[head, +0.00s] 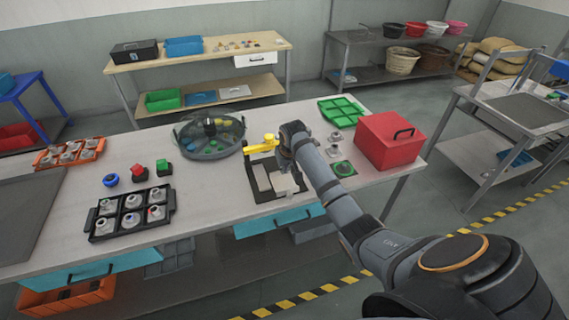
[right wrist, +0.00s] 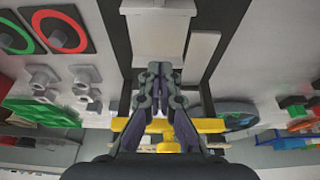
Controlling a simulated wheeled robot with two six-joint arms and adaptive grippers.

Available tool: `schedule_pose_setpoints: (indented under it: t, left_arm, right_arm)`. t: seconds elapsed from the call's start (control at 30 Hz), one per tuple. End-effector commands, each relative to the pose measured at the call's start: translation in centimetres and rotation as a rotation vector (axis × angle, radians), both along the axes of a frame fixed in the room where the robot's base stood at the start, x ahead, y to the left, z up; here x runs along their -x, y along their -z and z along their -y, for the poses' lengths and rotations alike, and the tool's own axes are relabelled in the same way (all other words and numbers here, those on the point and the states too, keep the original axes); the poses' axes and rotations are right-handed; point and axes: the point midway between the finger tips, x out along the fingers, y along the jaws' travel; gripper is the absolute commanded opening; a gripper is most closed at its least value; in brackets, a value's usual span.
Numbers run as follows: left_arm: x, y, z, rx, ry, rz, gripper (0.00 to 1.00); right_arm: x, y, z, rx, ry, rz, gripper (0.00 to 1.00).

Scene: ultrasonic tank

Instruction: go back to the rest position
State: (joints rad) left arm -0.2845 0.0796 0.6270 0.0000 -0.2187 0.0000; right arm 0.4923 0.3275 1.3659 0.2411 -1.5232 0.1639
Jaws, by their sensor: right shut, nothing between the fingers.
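My right gripper (head: 284,167) is shut and empty. It hangs over the black frame fixture (head: 262,194) with a yellow handle (head: 262,146) on the table (head: 225,222). In the right wrist view the closed fingertips (right wrist: 161,72) meet at the centre, with the yellow handle (right wrist: 210,126) behind them and a white block (right wrist: 160,32) beyond the tips. I cannot tell whether the fingers touch the fixture. My left gripper is not in view.
A red box (head: 388,145) and a green tray (head: 341,112) stand right of the arm. A round clear-lidded tank (head: 208,141) is left of it. A black tray (head: 102,232) with several metal parts, push buttons (head: 138,173) and an orange tray (head: 46,160) lie further left.

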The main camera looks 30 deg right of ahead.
Motion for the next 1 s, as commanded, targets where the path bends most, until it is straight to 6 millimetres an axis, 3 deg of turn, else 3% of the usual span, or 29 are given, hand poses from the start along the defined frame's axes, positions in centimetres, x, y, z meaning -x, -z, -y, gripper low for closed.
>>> schedule_pose_setpoints:
  t: [0.13, 0.33, 0.67, 0.77, 0.9, 1.0]
  left_arm:
    - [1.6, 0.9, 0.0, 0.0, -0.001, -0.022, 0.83]
    - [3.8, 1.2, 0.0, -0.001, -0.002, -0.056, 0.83]
    - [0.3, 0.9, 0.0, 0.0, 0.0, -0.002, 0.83]
    - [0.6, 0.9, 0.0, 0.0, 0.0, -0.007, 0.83]
    - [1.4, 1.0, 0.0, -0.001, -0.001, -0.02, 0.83]
    - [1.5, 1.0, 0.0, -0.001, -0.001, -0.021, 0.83]
  right_arm:
    - [0.7, -2.3, -0.1, 0.002, -0.001, 0.004, 0.0]
    - [1.1, -3.6, -0.3, 0.001, 0.0, 0.004, 0.0]
    - [1.4, -3.2, -0.5, 0.004, -0.007, 0.0, 0.0]
    - [3.7, -1.1, -2.0, 0.022, -0.048, -0.013, 0.0]
    - [10.6, 3.2, -6.0, 0.058, -0.154, -0.032, 0.0]
    - [15.3, 4.5, -8.1, 0.072, -0.209, -0.035, 0.0]
